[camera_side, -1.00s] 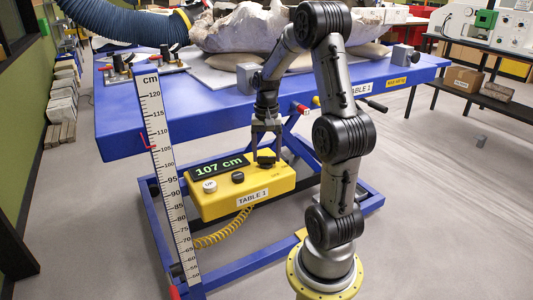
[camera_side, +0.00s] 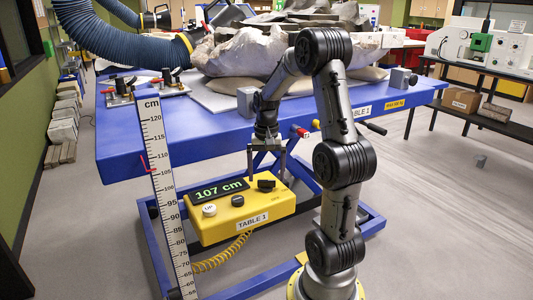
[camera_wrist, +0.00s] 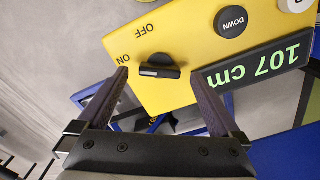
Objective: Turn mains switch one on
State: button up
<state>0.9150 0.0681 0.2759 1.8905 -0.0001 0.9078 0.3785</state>
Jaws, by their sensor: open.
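The mains switch is a black rotary knob (camera_side: 266,185) on the yellow TABLE 1 control box (camera_side: 222,226). In the wrist view the knob (camera_wrist: 165,71) lies between my two fingers, nearer the far edge of the picture, with clear gaps on both sides. A pale mark on its left end points towards the ON label (camera_wrist: 123,60); the OFF label (camera_wrist: 145,31) stands farther up. My gripper (camera_side: 266,178) is open and empty, pointing down with its fingertips near the knob; I cannot tell their exact height above the box.
The box's display (camera_side: 219,189) reads 107 cm, with a white UP button (camera_side: 209,210) and a black DOWN button (camera_side: 238,200) beside it. The blue lift table (camera_side: 200,135) with a large fossil jacket (camera_side: 240,55) is close behind. A height ruler (camera_side: 167,200) stands left.

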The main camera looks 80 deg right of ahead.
aim_at(265, 180)
notch_tip(265, 180, up, 13)
jog(key=shift+f, duration=0.15)
dwell(0.5)
jog(key=w+a+r+n+t+h, duration=0.1)
jog(key=a+r+n, duration=0.15)
jog(key=a, duration=0.65)
jog(key=w+a+r+n+t, duration=0.15)
jog(key=a+n, duration=0.25)
jog(key=a, duration=0.4)
jog(key=s+a+f+n+t, duration=0.1)
jog(key=s+a+f+n, duration=0.2)
jog(key=a+n, duration=0.1)
jog(key=s+a+f+n+t+y, duration=0.1)
jog(key=s+a+f+n+t, duration=0.1)
jog(key=a, duration=0.4)
jog(key=shift+s+a+f+n, duration=0.3)
jog(key=shift+s+f+n, duration=0.55)
jog(key=shift+s+n, duration=0.3)
